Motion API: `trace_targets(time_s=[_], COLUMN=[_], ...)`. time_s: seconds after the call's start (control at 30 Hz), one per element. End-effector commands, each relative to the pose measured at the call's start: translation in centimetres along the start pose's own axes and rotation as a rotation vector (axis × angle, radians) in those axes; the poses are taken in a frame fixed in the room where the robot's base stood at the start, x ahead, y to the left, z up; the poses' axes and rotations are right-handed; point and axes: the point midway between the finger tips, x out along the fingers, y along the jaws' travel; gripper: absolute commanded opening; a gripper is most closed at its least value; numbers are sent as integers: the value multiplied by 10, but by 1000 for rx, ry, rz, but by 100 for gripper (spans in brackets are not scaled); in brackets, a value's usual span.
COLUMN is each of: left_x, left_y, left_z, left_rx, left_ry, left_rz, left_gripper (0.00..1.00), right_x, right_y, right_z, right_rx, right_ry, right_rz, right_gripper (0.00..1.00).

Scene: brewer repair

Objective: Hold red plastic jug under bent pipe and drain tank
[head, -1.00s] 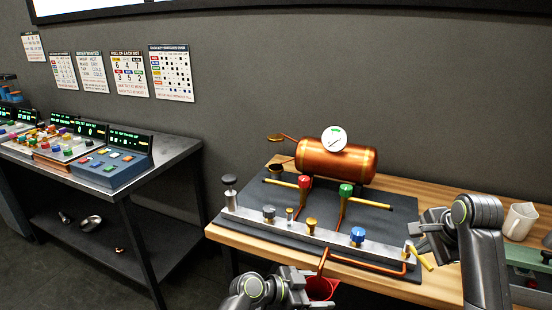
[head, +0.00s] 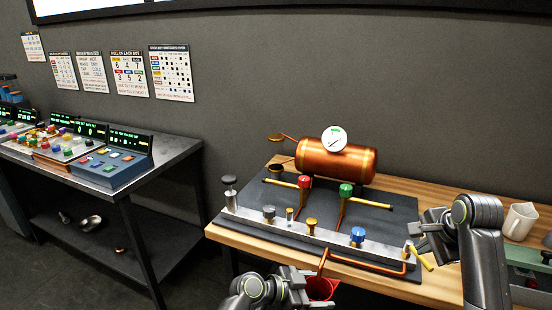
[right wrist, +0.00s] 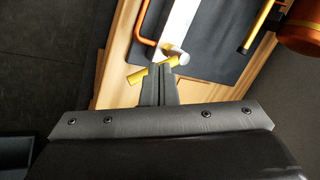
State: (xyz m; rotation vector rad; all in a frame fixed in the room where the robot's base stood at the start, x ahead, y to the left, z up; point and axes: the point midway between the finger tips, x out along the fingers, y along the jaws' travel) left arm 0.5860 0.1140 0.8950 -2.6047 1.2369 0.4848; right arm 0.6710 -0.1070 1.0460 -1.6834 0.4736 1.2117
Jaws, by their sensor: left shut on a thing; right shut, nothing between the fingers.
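The copper tank (head: 345,162) with a round white gauge lies on the dark panel. The bent pipe (head: 323,262) arches over the front edge of the table. The red plastic jug (head: 320,289) is under the pipe's end, partly hidden by my left gripper (head: 306,288), which is shut on it. My right gripper (head: 417,246) is shut and empty at the right end of the metal bar, close to a yellow handle (head: 427,262). In the right wrist view its fingers (right wrist: 156,76) overlap the yellow handle (right wrist: 137,77); contact is unclear. No liquid flow can be made out.
The metal bar (head: 290,228) carries several knobs, including a blue one (head: 358,236). Red (head: 304,182) and green (head: 346,190) valves stand behind it. A white mug (head: 519,221) and a green box (head: 530,266) stand at right. A console table (head: 185,150) is at left.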

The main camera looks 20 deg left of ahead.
Motion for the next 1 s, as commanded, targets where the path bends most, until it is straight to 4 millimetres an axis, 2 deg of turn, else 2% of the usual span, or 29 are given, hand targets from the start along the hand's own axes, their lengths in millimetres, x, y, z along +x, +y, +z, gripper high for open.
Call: trace_targets(time_s=[0.23,1.0], left_x=[0,0], left_y=[0,0], left_z=[0,0], left_rx=[0,0], left_ry=[1,1], left_rz=[0,0], left_gripper=[43,43], right_x=[2,40], right_y=[1,22], right_z=[0,2], right_rx=[0,0], right_ry=[-1,0], right_rz=[1,1], right_gripper=[0,0])
